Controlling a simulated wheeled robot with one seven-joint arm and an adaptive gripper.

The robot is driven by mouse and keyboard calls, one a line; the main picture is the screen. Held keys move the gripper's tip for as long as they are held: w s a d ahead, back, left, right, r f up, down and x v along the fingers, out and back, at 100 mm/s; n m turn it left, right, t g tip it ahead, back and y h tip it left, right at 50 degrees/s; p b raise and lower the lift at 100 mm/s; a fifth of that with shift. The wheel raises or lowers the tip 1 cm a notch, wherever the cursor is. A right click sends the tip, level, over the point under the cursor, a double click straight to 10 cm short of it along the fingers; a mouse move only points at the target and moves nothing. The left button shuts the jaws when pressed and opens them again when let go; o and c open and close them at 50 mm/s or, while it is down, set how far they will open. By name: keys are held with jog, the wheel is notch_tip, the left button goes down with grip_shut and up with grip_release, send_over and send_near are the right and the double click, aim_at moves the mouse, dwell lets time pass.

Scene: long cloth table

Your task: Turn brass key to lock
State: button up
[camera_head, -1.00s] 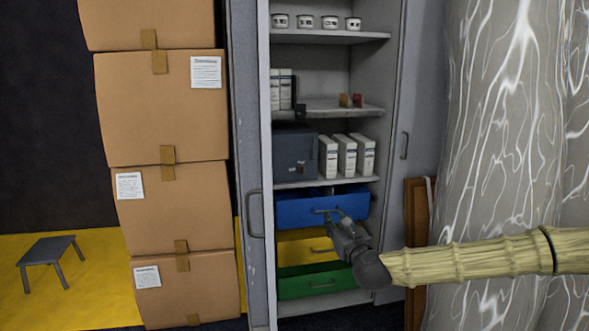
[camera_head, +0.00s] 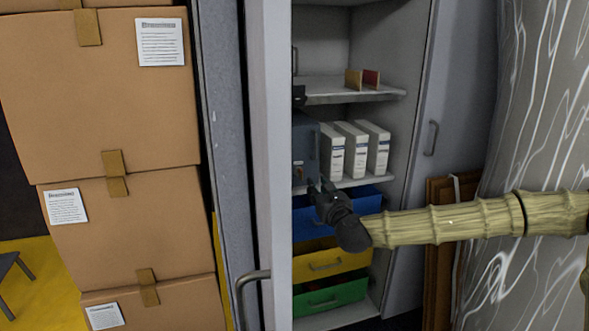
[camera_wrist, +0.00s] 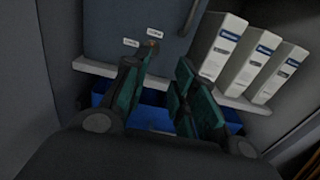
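A dark blue-grey box (camera_head: 304,145) stands on the cabinet shelf above the drawers, partly hidden by the cabinet's door edge. In the wrist view the box (camera_wrist: 110,20) carries two small white labels (camera_wrist: 131,42). A small brass-coloured spot (camera_wrist: 150,46), which may be the key, shows under the right label, just by my left fingertip. Its shape and angle are too small to tell. My gripper (camera_head: 318,186) is in front of the box's lower edge. In the wrist view my gripper (camera_wrist: 167,60) is open, with nothing seen between its fingers.
White binders (camera_head: 352,149) stand right of the box. Below are a blue drawer (camera_head: 310,222), a yellow drawer (camera_head: 330,262) and a green drawer (camera_head: 332,296). The open cabinet door (camera_head: 268,140) stands close on the left. Cartons (camera_head: 100,90) are stacked beyond it.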

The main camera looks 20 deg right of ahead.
aim_at(302, 173)
jog(key=w, duration=0.3)
jog(key=w+a, duration=0.1)
jog(key=w, duration=0.5)
jog(key=shift+w+a+b, duration=0.3)
jog(key=shift+a+b, duration=0.05)
jog(key=shift+b, duration=0.05)
jog(key=shift+w, duration=0.55)
jog(key=shift+d, duration=0.1)
grip_shut()
jog(key=shift+d, duration=0.15)
jog(key=shift+r, duration=0.1)
